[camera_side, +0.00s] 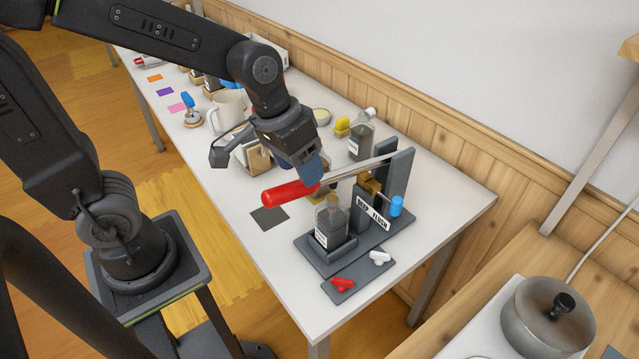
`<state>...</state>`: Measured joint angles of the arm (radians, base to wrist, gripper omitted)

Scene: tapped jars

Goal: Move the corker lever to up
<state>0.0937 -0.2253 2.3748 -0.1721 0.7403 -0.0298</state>
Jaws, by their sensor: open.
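The corker lever (289,193) has a red grip and a metal bar that runs back to the tall grey post (400,165). It lies close to level in the picture, with the red grip out in front of the stand. My gripper (312,176) is open and sits right at the inner end of the red grip. I cannot tell whether it touches the lever or has the bar between its fingers. A labelled bottle (330,228) with a cork in its neck stands in the holder of the corker's grey base (370,236), below the lever.
A blue knob (396,206) sticks out beside the post. A small grey plate (358,277) with a red and a white piece lies at the front. Another bottle (360,138), a yellow item (342,126) and a white mug (226,110) stand behind. The table's right end is clear.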

